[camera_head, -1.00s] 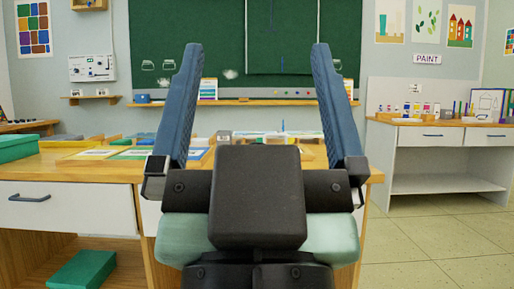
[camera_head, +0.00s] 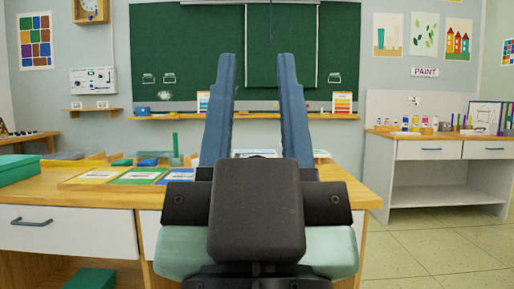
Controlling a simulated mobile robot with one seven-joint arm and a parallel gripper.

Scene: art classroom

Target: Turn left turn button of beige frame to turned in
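My gripper (camera_head: 257,58) is in the middle of the view, fingers pointing up and away, with a clear gap between them and nothing seen held. It appears in front of the wooden table (camera_head: 90,195). I cannot make out the beige frame or its left turn button for certain. A pale flat thing (camera_head: 255,152) shows partly between the fingers, mostly hidden by my gripper. Flat frames lie on the table left of my gripper: a yellow-edged one (camera_head: 97,176), a green one (camera_head: 138,177) and a blue-edged one (camera_head: 178,176).
A green box (camera_head: 28,168) sits on the table's left end, and a green upright post (camera_head: 176,148) stands behind the frames. A white side cabinet (camera_head: 430,180) with paint jars is at the right. Floor (camera_head: 430,235) is clear between it and the table.

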